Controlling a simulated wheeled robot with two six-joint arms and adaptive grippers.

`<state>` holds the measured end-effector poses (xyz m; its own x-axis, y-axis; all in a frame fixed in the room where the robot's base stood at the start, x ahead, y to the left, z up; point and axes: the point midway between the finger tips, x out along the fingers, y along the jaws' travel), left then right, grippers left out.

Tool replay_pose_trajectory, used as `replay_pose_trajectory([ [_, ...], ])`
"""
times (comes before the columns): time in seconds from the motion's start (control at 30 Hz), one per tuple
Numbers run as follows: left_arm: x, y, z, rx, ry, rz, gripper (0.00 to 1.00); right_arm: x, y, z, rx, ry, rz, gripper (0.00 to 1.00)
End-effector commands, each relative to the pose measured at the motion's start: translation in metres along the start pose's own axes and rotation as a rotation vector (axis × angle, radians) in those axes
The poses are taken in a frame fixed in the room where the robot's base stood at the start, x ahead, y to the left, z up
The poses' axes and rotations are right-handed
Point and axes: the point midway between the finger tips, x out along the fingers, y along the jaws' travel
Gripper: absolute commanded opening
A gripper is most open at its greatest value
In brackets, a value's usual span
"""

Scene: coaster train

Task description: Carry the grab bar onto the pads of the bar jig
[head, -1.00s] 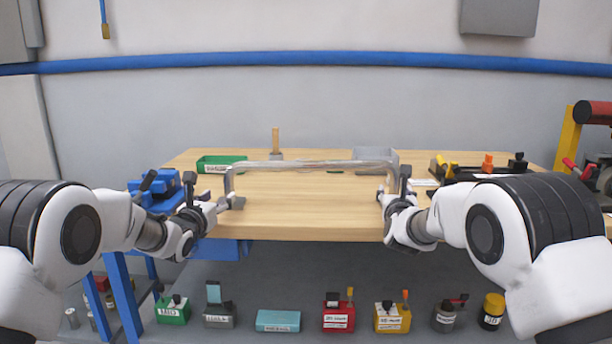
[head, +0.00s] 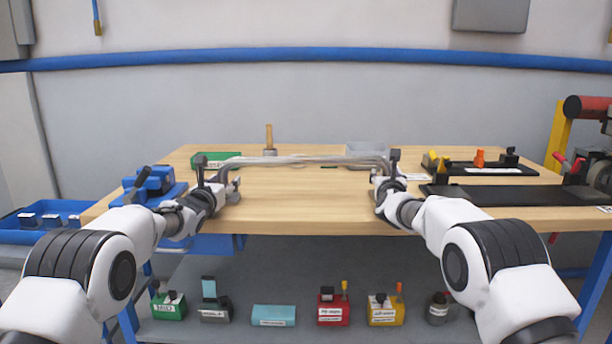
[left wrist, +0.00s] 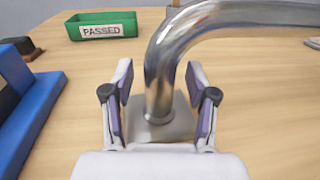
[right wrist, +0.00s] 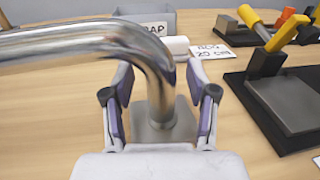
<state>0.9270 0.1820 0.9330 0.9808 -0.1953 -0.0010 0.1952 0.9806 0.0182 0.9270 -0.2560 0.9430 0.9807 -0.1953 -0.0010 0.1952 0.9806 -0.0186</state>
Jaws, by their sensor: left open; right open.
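The grab bar (head: 300,160) is a shiny metal tube with bent ends, spanning both grippers above the wooden bench. Its left leg and square flange (left wrist: 165,125) show in the left wrist view, its right leg and flange (right wrist: 163,122) in the right wrist view. My left gripper (head: 224,184) is open, with its fingers on either side of the left leg. My right gripper (head: 384,184) is open, with its fingers on either side of the right leg. A black fixture with yellow and orange clamps (head: 480,166) lies at the right; I cannot tell whether it is the bar jig.
A green PASSED tray (left wrist: 102,27) and a grey bin (head: 367,149) stand at the back. A blue vise-like block (head: 150,187) is at the left. A long black plate (head: 490,195) lies at the right.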

Motion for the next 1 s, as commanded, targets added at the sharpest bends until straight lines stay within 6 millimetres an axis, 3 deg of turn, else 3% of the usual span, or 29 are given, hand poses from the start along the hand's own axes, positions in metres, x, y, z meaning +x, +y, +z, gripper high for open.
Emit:
replay_pose_trajectory([
  [0.23, 0.001, 0.000, 0.000, 0.000, 0.000, 0.000, 0.58, 0.001, 0.000, 0.001, 0.000, 0.000, 0.000, 0.58],
  [0.27, 0.001, 0.000, 0.000, 0.000, 0.000, 0.000, 0.51, 0.001, 0.000, 0.000, 0.000, 0.000, 0.000, 0.51],
  [0.4, 0.001, 0.000, 0.000, 0.000, 0.000, 0.000, 0.01, 0.001, 0.000, 0.000, 0.000, 0.000, 0.000, 0.01],
  [0.67, 0.000, 0.000, 0.000, 0.000, 0.000, 0.000, 0.00, 0.001, 0.000, 0.001, 0.000, -0.001, 0.000, 0.00],
  [1.0, 0.001, 0.001, 0.022, 0.001, -0.006, 0.000, 0.00, 0.001, -0.001, 0.023, 0.001, -0.006, -0.001, 0.00],
])
